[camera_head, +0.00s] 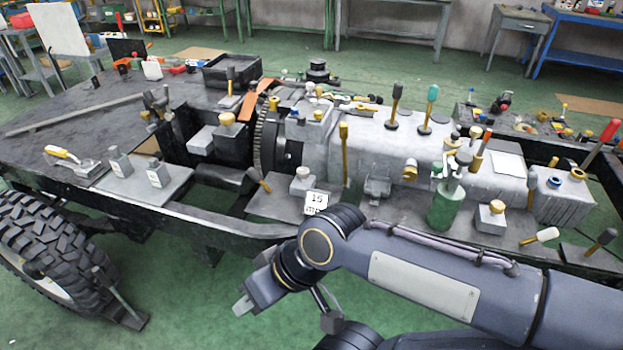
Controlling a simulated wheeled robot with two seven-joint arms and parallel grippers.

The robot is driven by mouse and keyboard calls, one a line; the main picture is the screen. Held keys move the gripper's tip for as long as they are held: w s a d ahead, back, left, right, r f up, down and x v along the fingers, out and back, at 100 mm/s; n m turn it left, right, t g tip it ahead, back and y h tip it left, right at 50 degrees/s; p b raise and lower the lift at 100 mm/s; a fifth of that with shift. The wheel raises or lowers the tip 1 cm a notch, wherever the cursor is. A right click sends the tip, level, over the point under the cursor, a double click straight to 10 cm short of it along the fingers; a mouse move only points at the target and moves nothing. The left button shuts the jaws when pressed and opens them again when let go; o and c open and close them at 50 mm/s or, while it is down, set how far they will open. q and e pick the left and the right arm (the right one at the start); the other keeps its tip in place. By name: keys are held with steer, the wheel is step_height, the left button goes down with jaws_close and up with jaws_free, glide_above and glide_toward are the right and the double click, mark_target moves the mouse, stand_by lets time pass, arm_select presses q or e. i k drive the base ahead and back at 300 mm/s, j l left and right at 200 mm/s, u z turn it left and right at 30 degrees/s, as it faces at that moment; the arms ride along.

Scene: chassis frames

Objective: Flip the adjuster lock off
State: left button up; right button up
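I cannot tell for sure which of the many levers on the chassis is the adjuster lock. A lever with a yellow and white handle (62,154) lies low on a grey block at the left. A yellow upright lever (344,152) stands near the middle, behind a white "15" tag (316,203). My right gripper (252,300) hangs in front of the chassis's near rail, at the end of the arm from the right. It appears apart from every lever, and its finger gap is not clear. My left gripper is not in view.
The chassis (220,228) spans the picture, crowded with knobs and levers. A green cylinder (446,207) stands behind my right arm. A large tyre (45,245) is at the lower left. Green floor (175,290) lies clear between tyre and gripper. Benches line the back.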

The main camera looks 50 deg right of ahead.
mark_target(252, 173)
steer(key=z, duration=1.4)
steer(key=i+l+u, duration=0.2)
steer(key=i+u, duration=0.2)
steer(key=i+l+u, duration=0.4)
steer(key=i+j, duration=0.05)
